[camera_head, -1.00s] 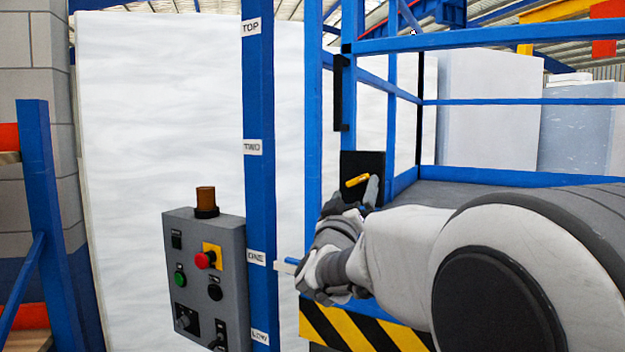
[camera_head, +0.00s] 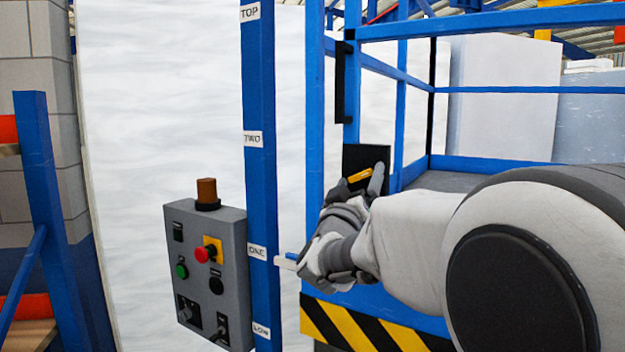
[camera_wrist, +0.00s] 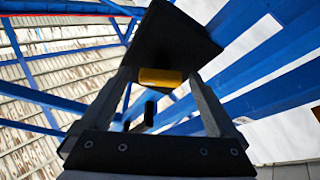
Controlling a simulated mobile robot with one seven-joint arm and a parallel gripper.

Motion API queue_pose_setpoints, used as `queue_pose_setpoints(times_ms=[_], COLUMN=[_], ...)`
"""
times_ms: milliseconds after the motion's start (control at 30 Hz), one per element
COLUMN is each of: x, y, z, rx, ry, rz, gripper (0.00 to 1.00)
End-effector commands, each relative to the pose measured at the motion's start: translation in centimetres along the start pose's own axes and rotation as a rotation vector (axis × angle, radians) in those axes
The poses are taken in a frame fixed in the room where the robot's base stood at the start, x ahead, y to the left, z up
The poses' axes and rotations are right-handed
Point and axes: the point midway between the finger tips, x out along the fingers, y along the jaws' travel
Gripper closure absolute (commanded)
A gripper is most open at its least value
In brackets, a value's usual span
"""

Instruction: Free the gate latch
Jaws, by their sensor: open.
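The gate latch shows as a yellow handle (camera_head: 360,175) on a black plate (camera_head: 367,158), fixed to the blue gate frame (camera_head: 352,100). My gripper (camera_head: 357,186) is at the latch, pointing up towards the plate, with a finger just right of the handle. In the wrist view the yellow handle (camera_wrist: 162,78) lies between the two open finger tips, with the black plate (camera_wrist: 175,35) beyond it. My wrist and arm hide the lower gate area.
A grey control box (camera_head: 212,272) with a red button stands left of my gripper, by a blue post (camera_head: 259,180) labelled TOP, TWO, ONE and LOW. Blue rails (camera_head: 480,28) cross above my arm. A striped yellow-black edge (camera_head: 350,325) lies below. A white panel (camera_head: 170,100) stands behind.

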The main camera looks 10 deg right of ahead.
Motion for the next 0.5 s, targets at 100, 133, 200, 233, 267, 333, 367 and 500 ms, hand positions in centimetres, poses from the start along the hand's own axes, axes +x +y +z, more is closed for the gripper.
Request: queue_pose_setpoints(times_ms=[100,133,200,233,267,333,367,500], x=[0.0,0.0,0.01,0.01,0.01,0.01,0.01,0.02], y=[0.0,0.0,0.0,0.0,0.0,0.01,0.01,0.02], z=[0.0,0.01,0.01,0.01,0.01,0.01,0.01,0.01], rx=[0.0,0.0,0.0,0.0,0.0,0.0,0.0,0.0], ry=[0.0,0.0,0.0,0.0,0.0,0.0,0.0,0.0], rz=[0.0,0.0,0.0,0.0,0.0,0.0,0.0,0.0], gripper=[0.18,0.23,0.36,0.41,0.46,0.59,0.64,0.9])
